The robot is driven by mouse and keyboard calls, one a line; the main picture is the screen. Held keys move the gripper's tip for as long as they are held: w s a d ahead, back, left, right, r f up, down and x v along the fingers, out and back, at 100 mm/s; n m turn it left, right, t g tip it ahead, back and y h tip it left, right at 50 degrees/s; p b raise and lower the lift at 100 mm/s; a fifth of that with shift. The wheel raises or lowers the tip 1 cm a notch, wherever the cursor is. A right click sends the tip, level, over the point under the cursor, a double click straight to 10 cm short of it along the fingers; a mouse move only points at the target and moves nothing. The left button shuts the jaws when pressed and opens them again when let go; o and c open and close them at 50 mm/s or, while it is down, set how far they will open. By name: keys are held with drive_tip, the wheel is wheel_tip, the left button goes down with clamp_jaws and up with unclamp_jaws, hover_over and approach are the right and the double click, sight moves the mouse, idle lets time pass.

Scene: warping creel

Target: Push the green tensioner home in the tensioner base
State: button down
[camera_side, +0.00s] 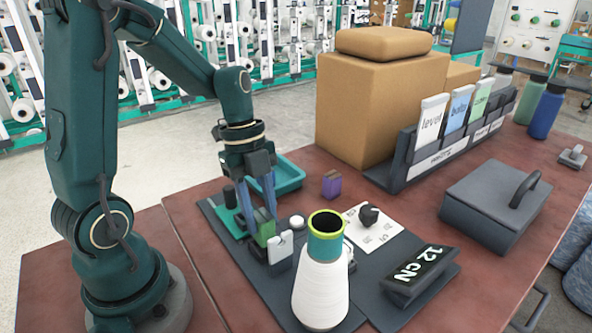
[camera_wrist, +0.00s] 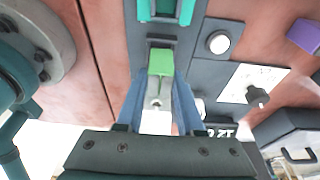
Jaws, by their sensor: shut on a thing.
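The green tensioner (camera_side: 265,232) is a small green block at the left part of the dark board in the side view. In the wrist view its green top (camera_wrist: 160,62) and a paler part with a small round detail show between my fingers. My gripper (camera_side: 269,213) points down with its blue fingers shut on the tensioner; it also shows in the wrist view (camera_wrist: 158,95). The dark tensioner base (camera_side: 257,253) is under and around the tensioner's lower end. How deep the tensioner sits in it is hidden.
A white notched piece (camera_side: 281,249) and a white yarn cone (camera_side: 321,290) with a teal and green top stand close by. A white button (camera_side: 297,221), a black knob (camera_side: 369,216) and a "12 cN" display (camera_side: 420,275) are to the right. A teal tray (camera_side: 287,178) lies behind.

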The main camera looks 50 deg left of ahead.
sight(259, 213)
drive_tip(key=shift+f, duration=0.5)
drive_tip(key=shift+f, duration=0.65)
idle(0.4)
drive_tip(key=shift+c, duration=1)
unclamp_jaws()
drive_tip(key=shift+v, duration=3.45)
drive_tip(key=shift+r, duration=0.1)
drive_tip(key=shift+v, duration=2.5)
